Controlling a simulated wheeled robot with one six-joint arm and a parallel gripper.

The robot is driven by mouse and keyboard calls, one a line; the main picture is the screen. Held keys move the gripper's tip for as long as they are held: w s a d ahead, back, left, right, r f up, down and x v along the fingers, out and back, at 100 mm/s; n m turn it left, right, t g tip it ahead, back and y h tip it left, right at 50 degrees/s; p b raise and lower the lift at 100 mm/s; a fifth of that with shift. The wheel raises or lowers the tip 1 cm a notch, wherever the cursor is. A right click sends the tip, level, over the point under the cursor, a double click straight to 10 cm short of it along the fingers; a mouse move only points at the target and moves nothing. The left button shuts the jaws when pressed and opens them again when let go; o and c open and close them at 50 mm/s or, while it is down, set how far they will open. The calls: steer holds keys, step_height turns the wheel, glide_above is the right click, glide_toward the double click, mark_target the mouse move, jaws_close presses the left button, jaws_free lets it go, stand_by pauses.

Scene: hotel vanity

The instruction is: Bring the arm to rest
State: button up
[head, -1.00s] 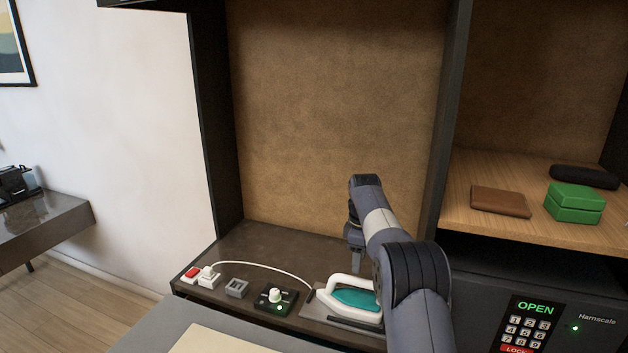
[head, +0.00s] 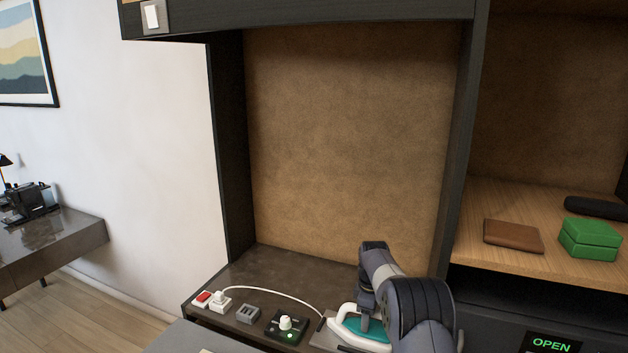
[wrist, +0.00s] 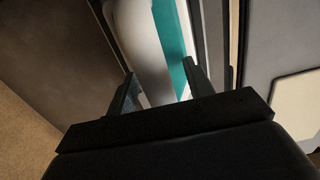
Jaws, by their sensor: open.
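The white and teal iron (head: 362,330) rests on the vanity counter, partly hidden behind my arm. I cannot tell the exact gap.
On the counter (head: 285,267) are a red-and-white switch (head: 203,299), a grey block (head: 248,314) and a black box with a white knob (head: 287,324). A shelf at right holds a brown wallet (head: 513,237) and green boxes (head: 590,239). The safe panel (head: 551,345) reads OPEN.

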steer(key=shift+f+b, duration=0.1)
steer(key=shift+b, duration=0.2)
step_height(320, 180, up, 10)
steer(key=shift+f+b, duration=0.1)
steer(key=shift+b, duration=0.7)
step_height(320, 180, down, 10)
steer(key=shift+p, duration=1.05)
step_height(320, 180, up, 6)
steer(key=p, duration=0.3)
steer(key=shift+r, duration=0.8)
steer(key=shift+a+r, duration=0.1)
steer(key=shift+r, duration=0.05)
